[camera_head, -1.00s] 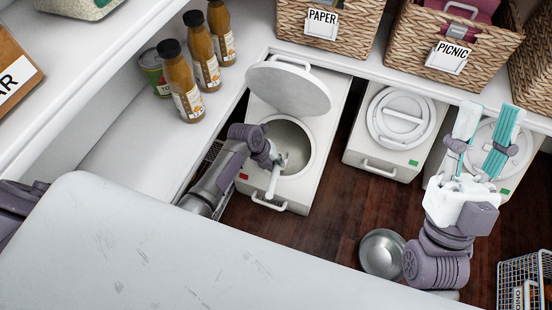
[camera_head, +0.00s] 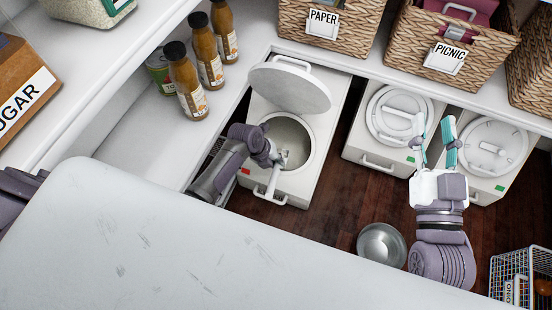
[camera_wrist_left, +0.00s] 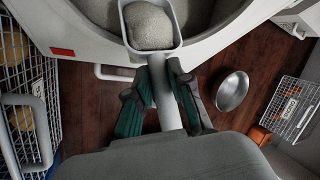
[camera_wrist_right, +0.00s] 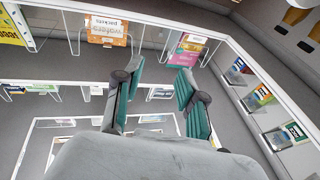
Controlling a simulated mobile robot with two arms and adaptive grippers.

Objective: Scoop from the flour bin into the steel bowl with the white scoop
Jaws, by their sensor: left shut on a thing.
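The flour bin (camera_head: 257,184) is a white box with its round lid (camera_head: 290,86) tipped open; its round mouth shows pale contents. My left gripper (camera_head: 279,162) is at the bin's front rim, shut on the handle of the white scoop (camera_head: 273,182). In the left wrist view the scoop (camera_wrist_left: 127,28) carries a heap of pale flour (camera_wrist_left: 150,26) over the bin's edge. The steel bowl (camera_head: 382,246) stands on the dark floor to the right and nearer; it also shows in the left wrist view (camera_wrist_left: 232,92). My right gripper (camera_head: 434,128) is open and empty above the floor.
Two more white bins (camera_head: 377,145) (camera_head: 484,180) stand to the right with lids on. A wire basket (camera_head: 522,272) is at the lower right. Bottles (camera_head: 184,82) stand on the left shelf. A white worktop (camera_head: 170,250) fills the foreground. Floor around the bowl is clear.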

